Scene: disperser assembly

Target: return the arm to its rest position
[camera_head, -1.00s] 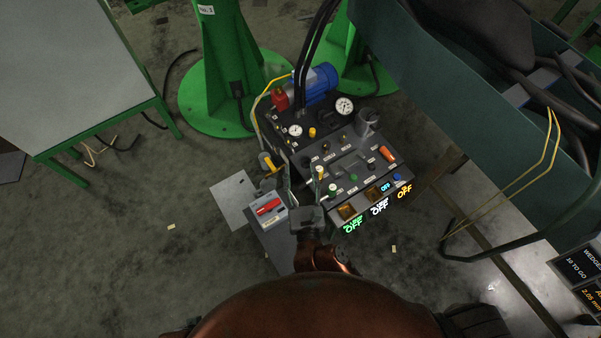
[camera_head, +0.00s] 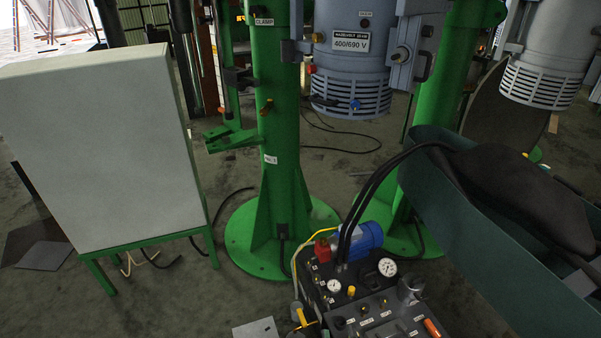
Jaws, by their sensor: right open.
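The gripper is open. No held thing is visible in it. The rest of my right arm is below the frame. My left gripper and left arm are not in view.
The control unit carries gauges, a blue motor (camera_head: 358,238) and black hoses. Green columns (camera_head: 285,190) stand behind it, with a grey machine housing (camera_head: 350,60) above. A white panel (camera_head: 95,150) stands left; a dark green trough (camera_head: 490,220) lies right.

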